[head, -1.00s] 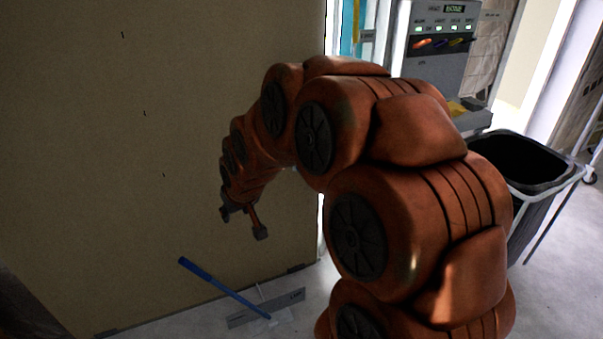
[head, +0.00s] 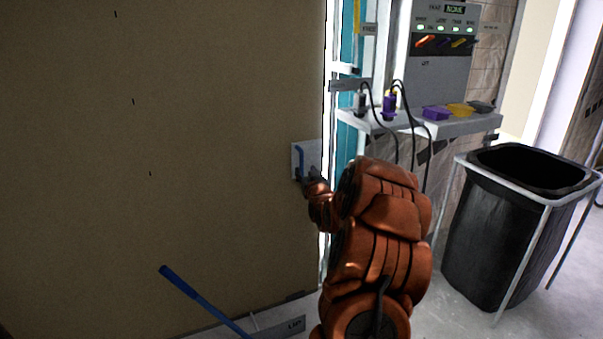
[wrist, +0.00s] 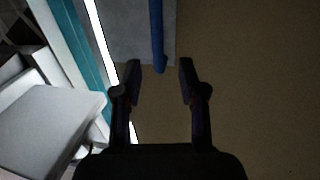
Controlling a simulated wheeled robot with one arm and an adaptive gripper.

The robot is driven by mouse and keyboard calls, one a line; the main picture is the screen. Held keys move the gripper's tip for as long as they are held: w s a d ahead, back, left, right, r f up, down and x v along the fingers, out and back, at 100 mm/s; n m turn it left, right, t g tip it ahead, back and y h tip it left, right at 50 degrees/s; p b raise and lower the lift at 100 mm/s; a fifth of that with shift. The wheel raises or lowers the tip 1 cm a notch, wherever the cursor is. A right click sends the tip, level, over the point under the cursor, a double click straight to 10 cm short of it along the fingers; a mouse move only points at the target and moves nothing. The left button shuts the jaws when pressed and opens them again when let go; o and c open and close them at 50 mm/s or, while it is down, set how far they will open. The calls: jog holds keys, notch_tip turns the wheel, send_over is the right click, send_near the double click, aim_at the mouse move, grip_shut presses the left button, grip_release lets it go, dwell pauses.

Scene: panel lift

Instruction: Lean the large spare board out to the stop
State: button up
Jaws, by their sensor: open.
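The large brown board (head: 170,160) fills the left of the head view and stands upright. A grey plate (head: 309,153) with a blue handle (head: 300,160) is on the board near its right edge. My gripper (head: 308,177) is just below the blue handle in the head view. In the wrist view my gripper (wrist: 159,68) is open, and the lower end of the blue handle (wrist: 157,40) lies between and just beyond the fingertips. The grey plate also shows behind it (wrist: 128,35). I cannot tell whether a finger touches the handle.
A blue lever (head: 195,292) and a plate marked LIP (head: 290,327) are at the board's foot. A shelf (head: 460,126) with cables and coloured bowls stands right of the board, under a panel (head: 443,55). A black bin (head: 500,235) stands on the right.

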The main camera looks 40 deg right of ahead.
aim_at(302, 164)
jog(key=shift+b+x, duration=0.6)
jog(key=shift+x, duration=3.3)
jog(key=shift+s+d, duration=0.1)
jog(key=shift+d, duration=0.05)
grip_shut()
jog(key=shift+f, duration=0.1)
